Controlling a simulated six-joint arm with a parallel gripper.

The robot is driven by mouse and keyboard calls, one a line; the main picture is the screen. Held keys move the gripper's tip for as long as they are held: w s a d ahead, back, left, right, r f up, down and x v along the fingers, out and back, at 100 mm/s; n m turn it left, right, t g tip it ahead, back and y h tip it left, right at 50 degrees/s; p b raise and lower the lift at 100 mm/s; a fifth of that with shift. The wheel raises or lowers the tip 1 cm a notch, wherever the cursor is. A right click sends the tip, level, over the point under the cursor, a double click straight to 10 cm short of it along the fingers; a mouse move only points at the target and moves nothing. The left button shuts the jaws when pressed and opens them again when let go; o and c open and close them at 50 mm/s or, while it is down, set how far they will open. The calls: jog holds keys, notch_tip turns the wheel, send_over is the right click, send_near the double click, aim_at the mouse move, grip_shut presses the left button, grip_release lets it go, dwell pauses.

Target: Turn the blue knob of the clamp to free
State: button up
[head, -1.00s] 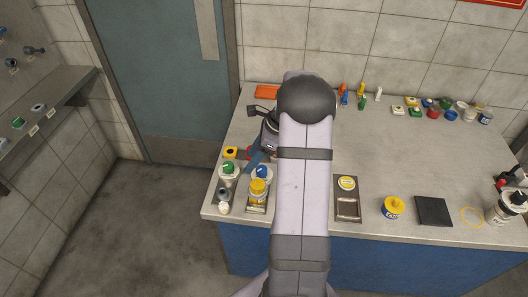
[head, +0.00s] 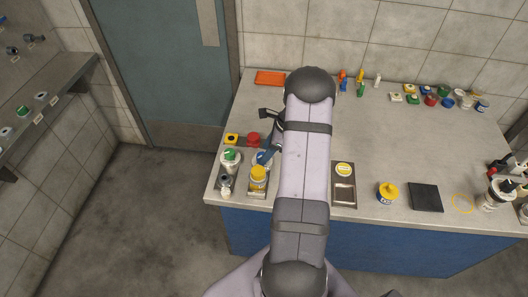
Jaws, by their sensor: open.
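A blue knob (head: 263,158) on a pale body shows just behind the yellow-topped jar (head: 258,175), at the left front of the table. I cannot make out the clamp's shape or which way the knob is turned. My gripper (head: 268,154) is open, at or just above the blue knob, and partly covers it. My arm hides much of the gripper. I cannot tell whether the fingers touch the knob.
A green-topped jar (head: 231,157) stands close on the left. A metal tray (head: 343,196) is right of my arm. The table's front edge is near; its middle right is clear.

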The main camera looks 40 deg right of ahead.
jog(key=shift+x, duration=1.1)
jog(key=shift+c, duration=0.3)
jog(key=c, duration=1)
